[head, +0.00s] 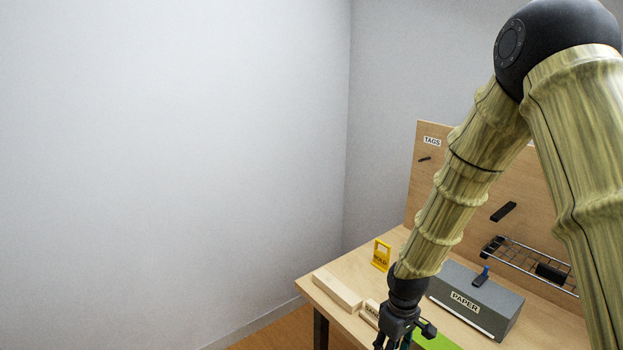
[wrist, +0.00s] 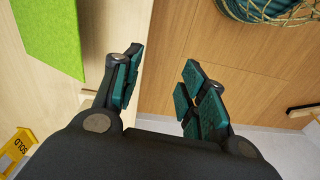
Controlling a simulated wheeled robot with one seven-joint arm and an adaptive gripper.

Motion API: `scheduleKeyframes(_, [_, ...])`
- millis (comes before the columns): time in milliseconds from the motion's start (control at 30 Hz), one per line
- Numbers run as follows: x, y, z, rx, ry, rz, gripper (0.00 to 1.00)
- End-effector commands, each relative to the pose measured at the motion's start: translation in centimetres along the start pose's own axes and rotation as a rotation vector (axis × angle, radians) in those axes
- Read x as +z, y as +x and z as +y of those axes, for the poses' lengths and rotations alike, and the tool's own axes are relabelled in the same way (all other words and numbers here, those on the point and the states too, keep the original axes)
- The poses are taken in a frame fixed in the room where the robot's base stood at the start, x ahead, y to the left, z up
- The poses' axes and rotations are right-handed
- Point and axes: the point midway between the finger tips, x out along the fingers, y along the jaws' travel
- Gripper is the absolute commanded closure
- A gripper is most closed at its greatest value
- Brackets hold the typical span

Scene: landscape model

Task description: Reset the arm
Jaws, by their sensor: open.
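My arm, patterned like bamboo, reaches down from the upper right over the table in the head view. My gripper (head: 404,332) hangs at its end above the table's front part, partly cut off by the lower picture edge. In the wrist view the gripper (wrist: 157,95) has its two teal-padded fingers spread apart. Nothing is between them; the table's edge and the wooden floor show behind the gap.
On the table (head: 395,240) stand a grey PAPER box (head: 490,297), a yellow SOLD tag (head: 382,255), wooden blocks (head: 337,290) and a green sheet (head: 432,342). A pegboard (head: 430,185) with a wire rack (head: 535,262) rises behind. A netted teal item (wrist: 270,8) shows in the wrist view.

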Motion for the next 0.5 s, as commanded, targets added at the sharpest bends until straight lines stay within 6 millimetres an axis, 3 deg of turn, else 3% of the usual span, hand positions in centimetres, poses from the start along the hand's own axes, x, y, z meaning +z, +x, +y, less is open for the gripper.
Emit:
scheduleKeyframes(267, [4.0, 7.0, -2.6, -0.032, 0.102, 0.004, 0.58])
scheduleKeyframes(500, [10.4, 14.4, -6.2, -0.049, 0.256, 0.009, 0.58])
